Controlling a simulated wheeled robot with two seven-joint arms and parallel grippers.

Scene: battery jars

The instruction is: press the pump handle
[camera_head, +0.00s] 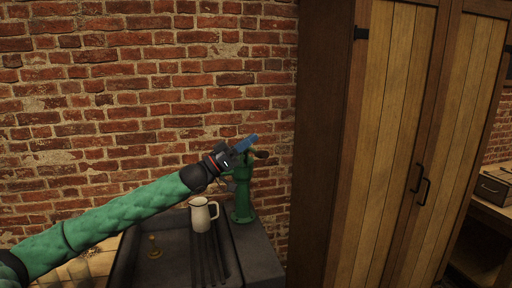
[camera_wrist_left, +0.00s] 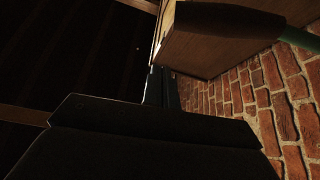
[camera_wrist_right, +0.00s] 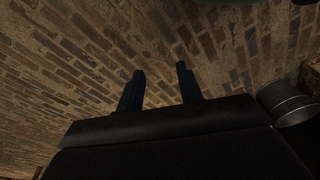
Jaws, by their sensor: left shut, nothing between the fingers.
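The green pump (camera_head: 243,203) stands upright at the back right corner of the sink, by the brick wall. Its handle ends in a dark knob (camera_head: 262,154). My left gripper (camera_head: 253,139) is shut and empty, its blue fingers level with the pump top and just above and left of the knob. I cannot tell whether it touches the handle. Its shut fingers also show dark in the left wrist view (camera_wrist_left: 161,80). My right gripper (camera_wrist_right: 158,68) is open and empty, seen only in the right wrist view. The pump's upper part is partly hidden behind my left gripper.
A white jug (camera_head: 200,216) stands on the sink's ribbed drainer, left of the pump. A brass piece (camera_head: 154,247) is in the dark basin. A tall wooden cabinet (camera_head: 390,140) rises to the right. A grey metal bucket (camera_wrist_right: 289,104) shows beside my right gripper.

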